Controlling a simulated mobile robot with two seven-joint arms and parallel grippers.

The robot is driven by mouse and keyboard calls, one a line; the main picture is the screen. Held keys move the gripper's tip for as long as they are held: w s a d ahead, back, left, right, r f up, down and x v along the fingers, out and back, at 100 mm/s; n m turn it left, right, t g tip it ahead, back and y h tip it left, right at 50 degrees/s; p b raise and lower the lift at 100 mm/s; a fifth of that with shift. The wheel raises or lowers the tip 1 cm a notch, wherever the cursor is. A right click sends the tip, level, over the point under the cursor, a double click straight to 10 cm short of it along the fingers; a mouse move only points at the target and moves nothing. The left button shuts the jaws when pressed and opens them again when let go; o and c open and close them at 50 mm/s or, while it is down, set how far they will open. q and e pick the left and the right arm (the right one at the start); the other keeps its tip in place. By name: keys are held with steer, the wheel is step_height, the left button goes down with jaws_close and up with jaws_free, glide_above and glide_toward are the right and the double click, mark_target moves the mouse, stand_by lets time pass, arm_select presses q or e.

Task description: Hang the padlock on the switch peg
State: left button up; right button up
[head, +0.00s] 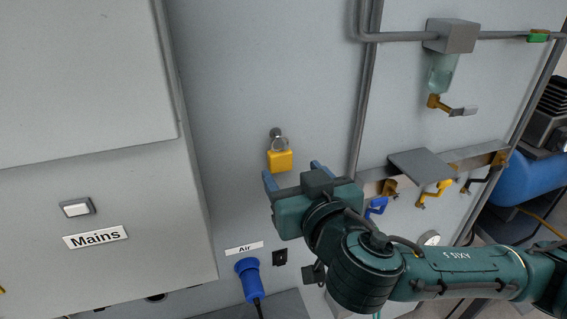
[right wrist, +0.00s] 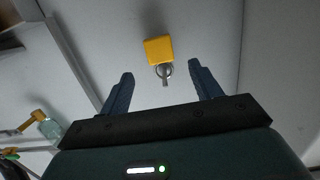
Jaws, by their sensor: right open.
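The yellow padlock (head: 280,160) hangs upright on the front of the grey cabinet, its shackle around the dark switch peg (head: 275,133). In the right wrist view the padlock (right wrist: 158,50) shows beyond the fingertips, with its shackle and the peg (right wrist: 165,77) in line with the gap between the fingers. My right gripper (head: 294,174) is open and empty, just below the padlock and apart from it. Its two blue fingers also show spread in the right wrist view (right wrist: 160,72). My left gripper is not in view.
A "Mains" box (head: 110,190) juts out at the left. A blue "Air" plug (head: 248,277) is below. The panel above the peg is clear.

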mark_target(282, 157)
steer(key=shift+p+x, duration=0.45)
steer(key=shift+x, duration=2.7)
steer(key=shift+c, duration=0.5)
steer(key=c, duration=1)
steer(key=shift+r, duration=0.1)
steer(key=shift+r, duration=0.1)
steer(key=shift+s+r+p, duration=0.2)
steer(key=shift+r+p, duration=0.2)
steer(key=shift+r, duration=0.05)
steer(key=shift+f+v, duration=0.15)
steer(key=shift+v, duration=0.8)
steer(key=shift+f+v, duration=0.15)
steer(key=shift+v, duration=0.8)
steer(key=shift+s+d, duration=0.1)
steer(key=shift+d, duration=0.05)
